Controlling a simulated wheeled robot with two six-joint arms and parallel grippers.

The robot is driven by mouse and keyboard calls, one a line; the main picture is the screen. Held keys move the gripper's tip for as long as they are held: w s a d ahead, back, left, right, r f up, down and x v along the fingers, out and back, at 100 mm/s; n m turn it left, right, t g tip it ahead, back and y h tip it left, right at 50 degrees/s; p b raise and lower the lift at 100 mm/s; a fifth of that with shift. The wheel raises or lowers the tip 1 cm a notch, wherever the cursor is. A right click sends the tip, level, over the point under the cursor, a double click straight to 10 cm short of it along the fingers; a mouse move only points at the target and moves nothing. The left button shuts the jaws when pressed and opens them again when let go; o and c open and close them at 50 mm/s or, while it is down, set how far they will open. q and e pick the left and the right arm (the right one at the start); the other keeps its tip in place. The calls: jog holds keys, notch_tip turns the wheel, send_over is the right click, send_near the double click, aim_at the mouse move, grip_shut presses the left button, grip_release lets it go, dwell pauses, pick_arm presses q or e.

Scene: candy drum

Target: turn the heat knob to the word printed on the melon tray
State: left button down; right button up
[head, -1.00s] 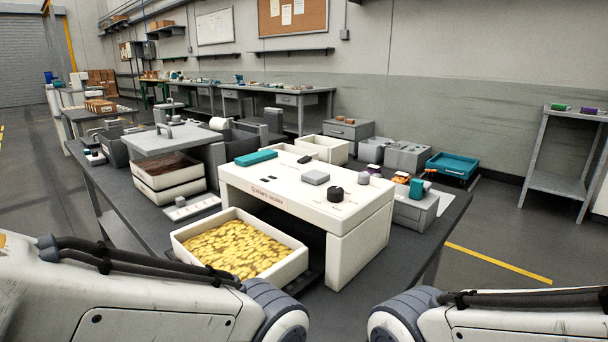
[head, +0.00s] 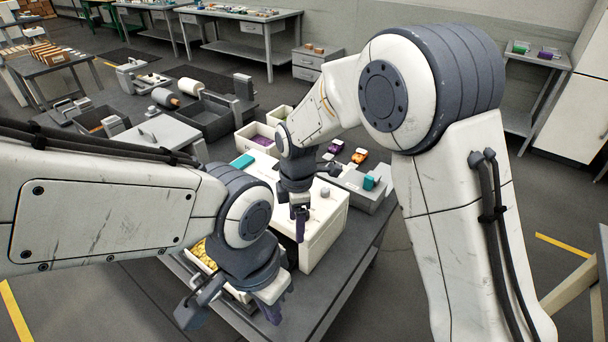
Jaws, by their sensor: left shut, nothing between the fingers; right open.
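The white sealer cabinet (head: 328,228) stands on the dark bench with a small grey knob (head: 325,192) on its top. The black knob seen earlier on this top is not visible now; my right arm and gripper cover that area. My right gripper (head: 300,228) points down over the sealer's top and front edge, open and empty; contact cannot be told. My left gripper (head: 272,308) is shut and empty, lower in the picture, in front of the sealer by the tray of yellow pieces (head: 238,294). I cannot pick out the melon tray or read any printed word.
Pale bins (head: 247,133) with purple and green contents stand behind the sealer. A grey box (head: 362,193) with a teal block (head: 369,182) stands to its right, near orange and purple pieces. A teal block (head: 242,161) lies at the sealer's left. Dark bench top is bare at front right.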

jog(key=w+d+r+n+p, duration=0.2)
jog(key=w+r+n+p, duration=0.5)
jog(key=p, duration=0.6)
jog(key=shift+m, duration=0.6)
jog(key=f+p, duration=0.1)
jog(key=f, duration=0.2)
jog(key=f+p, duration=0.1)
jog(key=f, duration=0.3)
jog(key=w+f+p, duration=0.1)
jog(key=f, duration=0.2)
jog(key=shift+w+a+f+p, duration=0.1)
jog(key=shift+a+f+p, duration=0.05)
jog(key=shift+f+p, duration=0.15)
jog(key=shift+f, duration=0.55)
grip_shut()
